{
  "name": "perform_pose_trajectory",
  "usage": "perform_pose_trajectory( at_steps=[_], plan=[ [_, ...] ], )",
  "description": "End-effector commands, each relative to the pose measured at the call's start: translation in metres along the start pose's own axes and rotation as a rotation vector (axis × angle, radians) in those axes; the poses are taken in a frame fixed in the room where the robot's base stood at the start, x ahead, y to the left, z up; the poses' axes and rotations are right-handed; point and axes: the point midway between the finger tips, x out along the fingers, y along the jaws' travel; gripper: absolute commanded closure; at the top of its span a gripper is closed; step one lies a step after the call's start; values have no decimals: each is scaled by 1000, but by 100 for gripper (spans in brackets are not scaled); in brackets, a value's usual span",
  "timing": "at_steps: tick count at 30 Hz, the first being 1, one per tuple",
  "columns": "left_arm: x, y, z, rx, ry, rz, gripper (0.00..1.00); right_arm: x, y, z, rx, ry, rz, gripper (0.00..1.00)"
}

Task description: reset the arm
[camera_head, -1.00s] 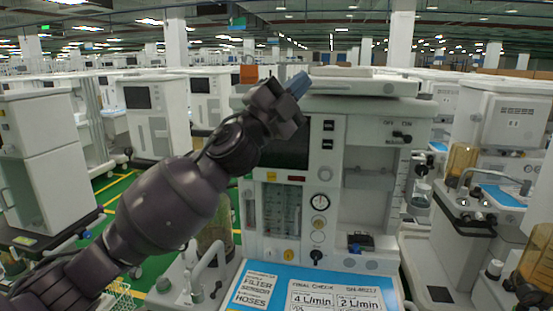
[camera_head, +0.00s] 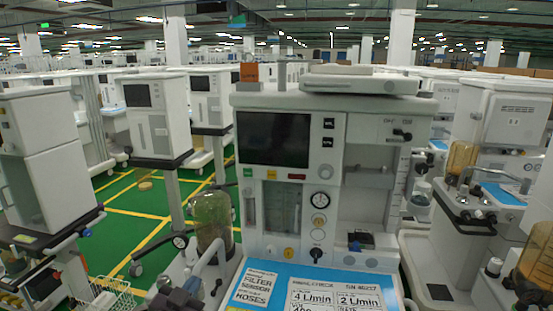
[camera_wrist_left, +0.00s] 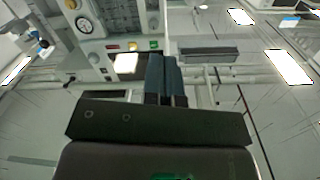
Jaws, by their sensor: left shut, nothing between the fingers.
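My left gripper (camera_head: 186,290) shows only as a small dark piece at the bottom edge of the head view, left of the anaesthesia cart's blue work surface. Most of my left arm is out of that view. In the left wrist view the two blue-grey fingers (camera_wrist_left: 164,80) are together, with nothing held between them. The anaesthesia cart (camera_head: 268,220) in front of me has a dark screen (camera_head: 273,139), gauges and knobs. My right gripper is not in view.
A glass canister (camera_head: 212,222) stands on the cart's left side. A wire basket (camera_head: 108,297) is at lower left. Other carts stand left and right (camera_head: 505,120). Green floor with yellow lines (camera_head: 130,212) is open between the left carts.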

Motion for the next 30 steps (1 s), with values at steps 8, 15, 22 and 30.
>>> perform_pose_trajectory(
  at_steps=[8,15,22,30],
  plan=[
    [-100,-1,114,-147,-245,-74,100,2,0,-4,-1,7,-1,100],
    [-196,10,190,-210,-453,-129,100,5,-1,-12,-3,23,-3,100],
    [-249,24,221,-236,-559,-141,100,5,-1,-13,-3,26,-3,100],
    [-255,25,223,-237,-570,-142,100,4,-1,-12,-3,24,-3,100]
  ],
)
